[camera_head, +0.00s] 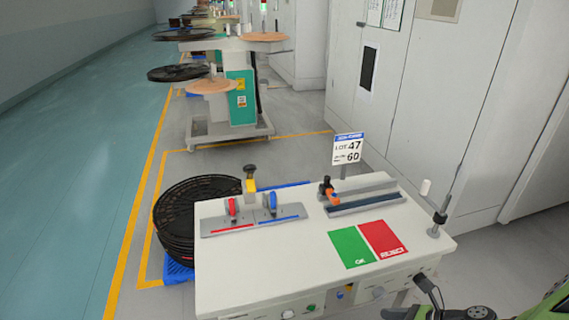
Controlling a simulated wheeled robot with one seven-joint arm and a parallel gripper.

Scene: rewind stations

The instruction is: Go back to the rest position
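My gripper cannot be made out in the head view. Dark rounded parts and a green part show cut off at the bottom right corner, and I cannot tell clearly what they are. The white workstation table (270,265) stands in front of me. On it are a grey fixture with a red clamp (232,207) and a blue clamp (272,203), and a long grey fixture (365,201) with an orange and black piece (330,190). A green mat (352,247) and a red mat (382,238) lie side by side, with nothing on them.
A stack of black reels (185,220) stands on a blue pallet (178,271) left of the table. A lot sign (347,148) rises behind it. A green and white rewind machine (240,95) stands farther back. White cabinets (440,80) line the right. The teal floor (75,160) is clear.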

